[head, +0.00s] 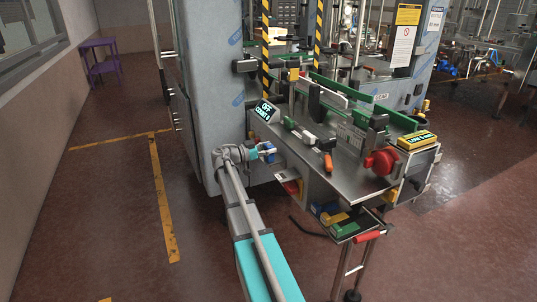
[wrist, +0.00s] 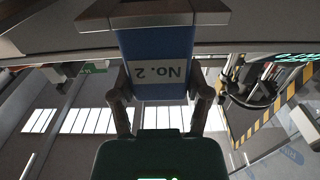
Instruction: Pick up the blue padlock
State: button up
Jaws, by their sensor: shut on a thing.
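The blue padlock (wrist: 155,48) has a white label reading "No. 2", upside down in the wrist view. My gripper (wrist: 160,94) has one finger on each side of its body and is shut on it. A grey metal piece crosses the padlock's far end, and the shackle cannot be made out. In the head view my gripper (head: 261,152) is at the left end of the machine's steel table, and a small blue part of the padlock (head: 268,149) shows there. Whether the padlock touches the machine cannot be told.
The steel table (head: 345,181) carries an orange-handled tool (head: 327,157), a red knob (head: 381,162) and a display reading "OFF" (head: 264,111). A lower tray with coloured items (head: 335,219) hangs below its front. The grey machine cabinet (head: 209,80) stands behind my gripper.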

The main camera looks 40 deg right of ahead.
jog(key=shift+r, duration=0.15)
jog(key=shift+r+p, duration=0.95)
jog(key=shift+p, duration=0.2)
jog(key=s+a+r+p, duration=0.6)
jog(key=s+r+p, duration=0.4)
jog(key=s, duration=0.2)
jog(key=shift+s+a+r+p, duration=0.2)
jog(key=shift+a+r+p, duration=0.05)
jog(key=shift+r+p, duration=0.15)
